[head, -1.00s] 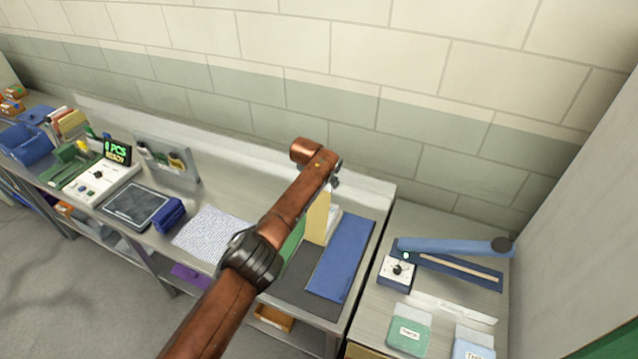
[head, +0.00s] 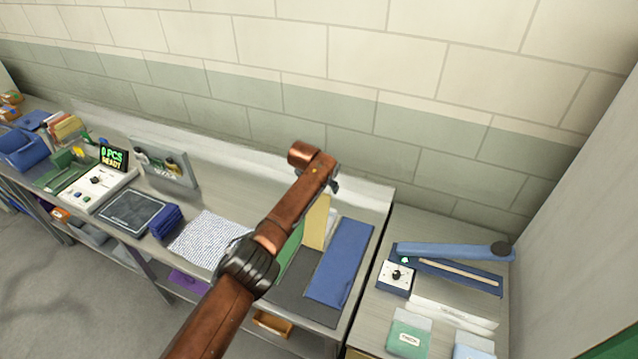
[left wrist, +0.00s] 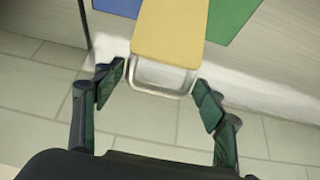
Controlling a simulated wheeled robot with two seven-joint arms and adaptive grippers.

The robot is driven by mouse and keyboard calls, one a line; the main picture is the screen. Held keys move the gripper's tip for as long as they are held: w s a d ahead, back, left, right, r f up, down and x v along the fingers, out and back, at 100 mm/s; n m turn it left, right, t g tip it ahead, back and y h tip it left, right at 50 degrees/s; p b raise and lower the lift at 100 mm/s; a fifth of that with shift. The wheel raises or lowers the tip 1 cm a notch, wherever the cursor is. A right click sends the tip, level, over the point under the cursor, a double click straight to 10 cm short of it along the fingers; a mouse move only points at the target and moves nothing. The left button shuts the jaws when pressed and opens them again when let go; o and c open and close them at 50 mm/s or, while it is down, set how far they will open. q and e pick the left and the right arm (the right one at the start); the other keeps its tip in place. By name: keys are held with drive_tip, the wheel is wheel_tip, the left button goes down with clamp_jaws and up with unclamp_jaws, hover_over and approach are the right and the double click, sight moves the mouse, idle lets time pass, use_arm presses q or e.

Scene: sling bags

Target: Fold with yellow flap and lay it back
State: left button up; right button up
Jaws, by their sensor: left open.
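The yellow flap (head: 316,224) stands up from the bench between a green panel (head: 291,250) and a blue panel (head: 341,262). My left arm partly covers the flap and the green panel in the head view. In the left wrist view the flap (left wrist: 172,32) comes in from the top, with a pale rectangular loop or edge (left wrist: 158,92) at its near end. My left gripper (left wrist: 157,93) is open, its fingers on either side of that end, apart from it. In the head view its fingers (head: 334,186) are mostly hidden by the wrist. My right gripper is out of view.
A dark mat (head: 292,302) lies under the panels. A speckled sheet (head: 207,236), a blue roll (head: 165,221) and a dark tablet (head: 131,208) lie to the left. A side table holds a long-armed device (head: 450,251) and a control box (head: 395,279). The wall rises close behind the bench.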

use_arm(q)
drive_tip(key=v, duration=1.2)
drive_tip(key=shift+w, duration=0.1)
idle(0.5)
